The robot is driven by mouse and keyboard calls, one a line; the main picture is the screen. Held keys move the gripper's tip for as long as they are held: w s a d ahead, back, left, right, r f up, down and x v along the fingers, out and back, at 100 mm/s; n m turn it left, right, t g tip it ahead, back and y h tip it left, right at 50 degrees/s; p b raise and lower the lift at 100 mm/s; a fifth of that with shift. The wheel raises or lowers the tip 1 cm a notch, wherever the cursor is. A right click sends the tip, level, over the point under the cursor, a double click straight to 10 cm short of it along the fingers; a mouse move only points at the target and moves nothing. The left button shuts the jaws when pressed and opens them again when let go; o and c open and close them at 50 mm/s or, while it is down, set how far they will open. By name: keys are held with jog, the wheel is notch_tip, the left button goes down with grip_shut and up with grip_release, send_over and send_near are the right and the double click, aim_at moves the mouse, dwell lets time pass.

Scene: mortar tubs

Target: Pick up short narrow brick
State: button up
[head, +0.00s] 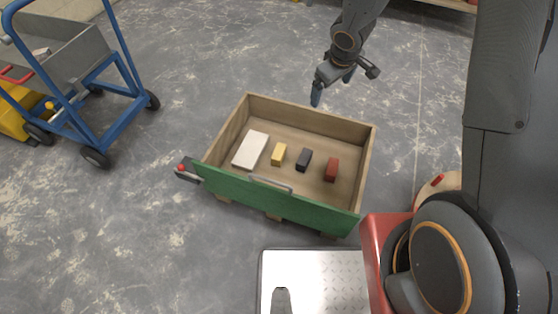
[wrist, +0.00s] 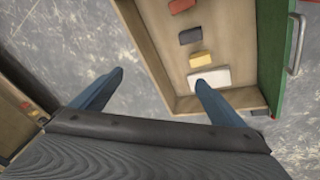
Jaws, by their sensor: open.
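A wooden crate (head: 310,115) with a green front holds a row of bricks lying flat on its floor. From left to right they are a large white brick (head: 251,149), a small yellow brick (head: 278,154), a small dark brick (head: 304,160) and a small red brick (head: 331,169). The three small ones look close in size; I cannot tell surely which is the short narrow one. My gripper (head: 332,86) is open and empty, above and beyond the crate's back wall. In the wrist view, my gripper (wrist: 160,78) has one finger overlapping the white brick (wrist: 214,77).
A blue cart (head: 105,115) with a grey tray stands at the left. A silver tread plate (head: 315,275) lies in front of the crate, beside a red object (head: 378,235). The concrete floor (head: 200,60) behind the crate is clear.

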jog(key=w+a+f+n+y+b, duration=0.1)
jog(key=w+a+f+n+b, duration=0.15)
jog(key=f, duration=0.55)
jog(key=w+a+f+n+y+b, duration=0.15)
jog(key=a+f+b, duration=0.25)
jog(key=f, duration=0.5)
jog(key=n+g+y+b, duration=0.2)
jog(key=n+b, duration=0.1)
jog(key=b, duration=0.3)
send_over(279, 151)
jog(key=s+d, duration=0.1)
jog(key=d, duration=0.1)
notch_tip(279, 151, down, 15)
jog(key=shift+f, duration=0.1)
jog(key=shift+b+x, duration=0.45)
jog(key=shift+x, duration=0.7)
jog(key=shift+g, duration=0.3)
jog(key=shift+d+b+x, duration=0.15)
jog(key=shift+b+x, duration=0.55)
jog(key=shift+x, duration=0.6)
jog(key=shift+d+b+x, duration=0.15)
jog(key=shift+b+x, duration=0.55)
jog(key=shift+x, duration=0.55)
jog(key=c, duration=1.5)
